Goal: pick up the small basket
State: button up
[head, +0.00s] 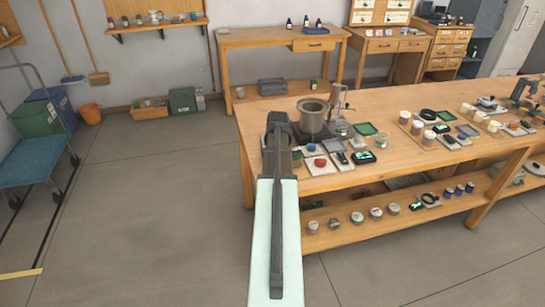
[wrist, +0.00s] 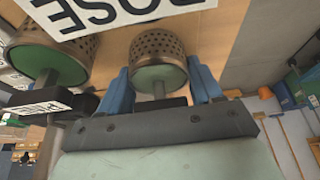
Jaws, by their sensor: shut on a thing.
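The small basket (wrist: 158,55), a perforated metal cup with a green round face, shows in the wrist view between my blue fingers. My gripper (wrist: 162,88) is shut on it, with a narrow stem of the basket between the fingers. In the head view my arm hides the basket, and my gripper is largely hidden at the table's near left corner. A larger perforated basket (wrist: 45,62) with a green face is to the left in the wrist view, apart from the small one.
A metal pot (head: 312,118) stands just right of my arm on the wooden table (head: 385,105). Small dishes and a red item (head: 320,162) lie nearby. A white lettered card (wrist: 110,12) is close to the baskets.

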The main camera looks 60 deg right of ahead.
jog(key=c, duration=0.4)
jog(key=shift+c, duration=0.2)
notch_tip(320, 180, up, 10)
dwell(0.5)
